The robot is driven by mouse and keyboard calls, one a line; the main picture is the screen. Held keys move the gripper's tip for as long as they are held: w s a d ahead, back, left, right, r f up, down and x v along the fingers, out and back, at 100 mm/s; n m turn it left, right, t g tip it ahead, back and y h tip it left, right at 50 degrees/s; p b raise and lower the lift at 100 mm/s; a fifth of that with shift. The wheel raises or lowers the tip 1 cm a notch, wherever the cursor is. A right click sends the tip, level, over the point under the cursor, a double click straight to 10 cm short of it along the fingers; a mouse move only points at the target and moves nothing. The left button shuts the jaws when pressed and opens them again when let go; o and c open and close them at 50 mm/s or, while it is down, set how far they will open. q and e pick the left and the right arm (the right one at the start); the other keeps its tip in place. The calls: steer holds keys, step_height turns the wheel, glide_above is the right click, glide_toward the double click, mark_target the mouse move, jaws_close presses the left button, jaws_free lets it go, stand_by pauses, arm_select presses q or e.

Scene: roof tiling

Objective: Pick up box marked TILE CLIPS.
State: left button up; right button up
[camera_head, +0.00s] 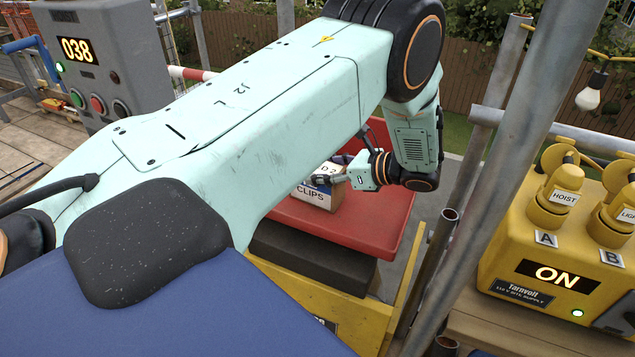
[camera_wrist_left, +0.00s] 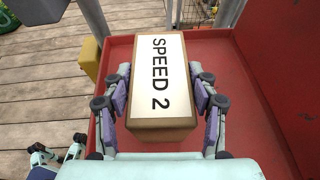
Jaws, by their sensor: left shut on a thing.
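A small cardboard box (camera_head: 318,196) with a white label sits at the red tray (camera_head: 365,228) in the head view. Its front reads CLIPS and its top edge shows "D 2"; the rest of the lettering is hidden behind my gripper. In the left wrist view the box (camera_wrist_left: 160,85) shows a white top reading SPEED 2.
A yellow supply unit (camera_head: 555,260) reading ON, with HOIST plugs, stands at the right behind scaffold poles (camera_head: 500,170). A grey control box (camera_head: 105,60) reading 038 is at upper left. The red tray floor around the box is bare.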

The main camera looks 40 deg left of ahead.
arm_select(q)
steer(key=shift+f, duration=0.1)
jaws_close()
steer(key=shift+d+r, duration=0.1)
steer(key=shift+r, duration=0.1)
